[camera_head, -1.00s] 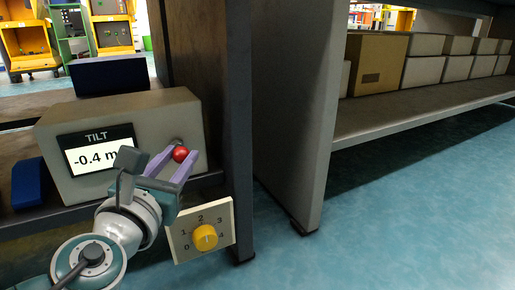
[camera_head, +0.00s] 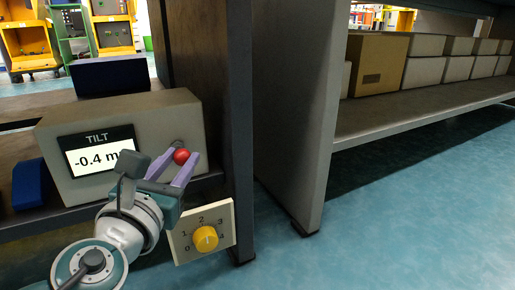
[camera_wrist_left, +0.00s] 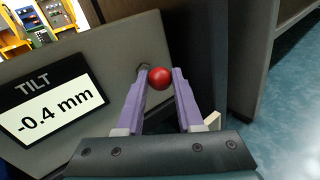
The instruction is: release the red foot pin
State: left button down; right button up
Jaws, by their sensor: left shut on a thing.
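The red foot pin (camera_head: 181,156) shows as a red ball knob at the right end of the front of a grey box with a TILT display (camera_head: 97,150). The display reads -0.4 mm in the left wrist view (camera_wrist_left: 54,107). My left gripper (camera_head: 181,162) is shut on the red knob, with its purple fingertips on either side of it. The knob also shows between the fingertips in the left wrist view (camera_wrist_left: 159,78). A dark hole or slot shows in the box face just behind the knob. My right gripper is not in view.
A dark upright panel (camera_head: 238,130) stands close to the right.

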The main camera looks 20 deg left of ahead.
pick_arm(q)
jog(key=shift+s+d, duration=0.7)
jog(key=shift+d, duration=0.2)
jog(key=c, duration=0.9)
grip_release()
jog(key=shift+s, duration=0.1)
jog(key=o, duration=0.4)
jog(key=shift+s+d, duration=0.1)
jog(key=shift+d, duration=0.05)
jog(key=shift+c, duration=0.2)
